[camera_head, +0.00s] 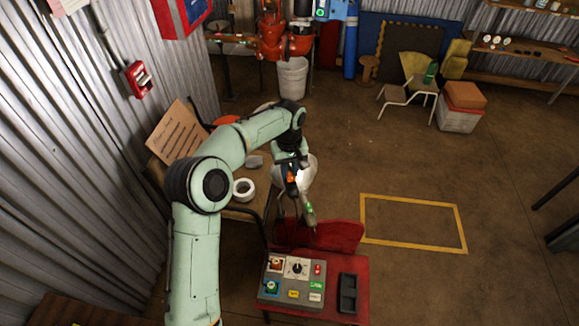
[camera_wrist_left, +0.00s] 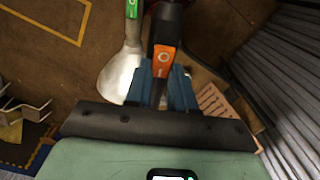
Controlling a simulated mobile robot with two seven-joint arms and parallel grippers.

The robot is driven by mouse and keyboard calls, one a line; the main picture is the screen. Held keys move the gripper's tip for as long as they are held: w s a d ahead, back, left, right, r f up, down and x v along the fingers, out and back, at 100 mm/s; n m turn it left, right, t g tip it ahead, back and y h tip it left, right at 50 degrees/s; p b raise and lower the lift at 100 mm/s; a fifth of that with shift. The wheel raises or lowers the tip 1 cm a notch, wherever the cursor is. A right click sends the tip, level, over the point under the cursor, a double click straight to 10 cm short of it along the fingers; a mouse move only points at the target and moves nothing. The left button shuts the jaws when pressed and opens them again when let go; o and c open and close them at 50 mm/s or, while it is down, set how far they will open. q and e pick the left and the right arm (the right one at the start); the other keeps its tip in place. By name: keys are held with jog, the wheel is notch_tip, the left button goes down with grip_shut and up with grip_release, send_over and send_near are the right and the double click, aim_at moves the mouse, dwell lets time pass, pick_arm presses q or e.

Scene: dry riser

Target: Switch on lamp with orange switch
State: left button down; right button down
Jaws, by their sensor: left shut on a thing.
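The lamp with the orange switch shows a dark body and an orange rocker (camera_wrist_left: 163,60) marked O and I in the left wrist view. In the head view a small orange patch (camera_head: 291,179) shows at the fingers. My left gripper (camera_head: 289,177) is shut on this lamp; its blue fingers (camera_wrist_left: 162,88) lie on both sides of the body, just below the rocker. The rest of the lamp is largely hidden, and I cannot tell whether it is lit. Beside it is another lamp with a green switch (camera_wrist_left: 132,9) and a pale conical shade (camera_wrist_left: 121,75). My right gripper is out of view.
A grey control box (camera_head: 278,296) with coloured switches and a black tray (camera_head: 348,293) rest on a red chair (camera_head: 360,262) below the gripper. A white roll (camera_head: 244,189) lies on the chair to the left. Floor with a yellow outline (camera_head: 413,200) is clear at right.

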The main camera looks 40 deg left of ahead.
aim_at(289, 173)
pick_arm(q)
jog(key=c, duration=1)
grip_release()
jog(key=shift+o, duration=0.2)
notch_tip(289, 173, up, 13)
jog(key=p, duration=0.2)
jog(key=shift+r+p, duration=0.2)
jog(key=shift+p, duration=0.2)
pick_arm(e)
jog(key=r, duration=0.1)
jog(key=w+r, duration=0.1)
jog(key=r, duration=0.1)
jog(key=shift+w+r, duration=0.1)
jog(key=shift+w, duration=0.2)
